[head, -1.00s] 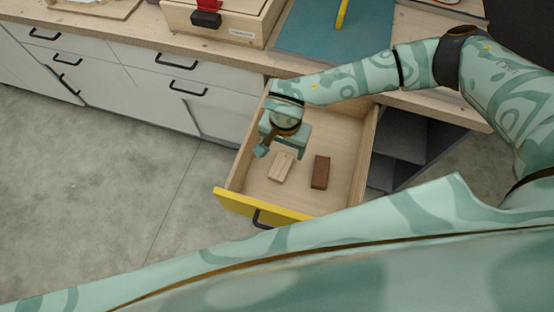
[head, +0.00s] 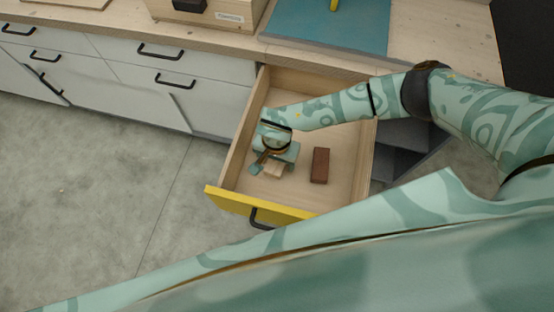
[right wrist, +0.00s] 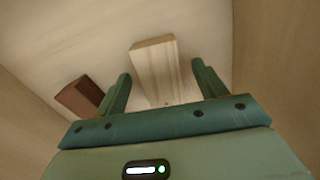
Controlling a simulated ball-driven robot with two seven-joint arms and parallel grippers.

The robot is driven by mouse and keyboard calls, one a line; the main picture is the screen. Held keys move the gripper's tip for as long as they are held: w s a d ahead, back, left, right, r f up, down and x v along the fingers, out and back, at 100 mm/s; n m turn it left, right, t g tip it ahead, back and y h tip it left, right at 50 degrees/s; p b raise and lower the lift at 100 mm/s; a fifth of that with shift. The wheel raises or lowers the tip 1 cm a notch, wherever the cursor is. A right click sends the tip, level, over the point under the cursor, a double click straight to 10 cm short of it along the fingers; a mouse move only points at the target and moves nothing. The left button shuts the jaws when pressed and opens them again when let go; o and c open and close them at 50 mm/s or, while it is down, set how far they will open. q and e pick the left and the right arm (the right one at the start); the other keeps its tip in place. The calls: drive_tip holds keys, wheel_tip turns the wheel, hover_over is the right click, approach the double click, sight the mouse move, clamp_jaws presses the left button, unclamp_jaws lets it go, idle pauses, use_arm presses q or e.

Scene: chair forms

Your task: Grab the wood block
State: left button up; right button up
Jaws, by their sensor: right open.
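The light wood block (head: 273,171) lies on the floor of the open drawer (head: 345,150). My right gripper hides much of it in the head view. In the right wrist view the wood block (right wrist: 155,65) lies between my right gripper's two fingers, with a gap on each side. My right gripper (head: 273,166) is open and reaches down into the drawer over the block. Its fingers also show in the right wrist view (right wrist: 161,80). My left gripper is not in view.
A dark brown block (head: 320,165) lies in the drawer to the right; it also shows in the right wrist view (right wrist: 78,96). The drawer has wooden side walls and a yellow front (head: 255,203). The countertop (head: 440,40) stands behind, with a blue mat (head: 330,30).

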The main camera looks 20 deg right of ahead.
drive_tip(key=shift+r, duration=0.1)
drive_tip(key=c, duration=1.1)
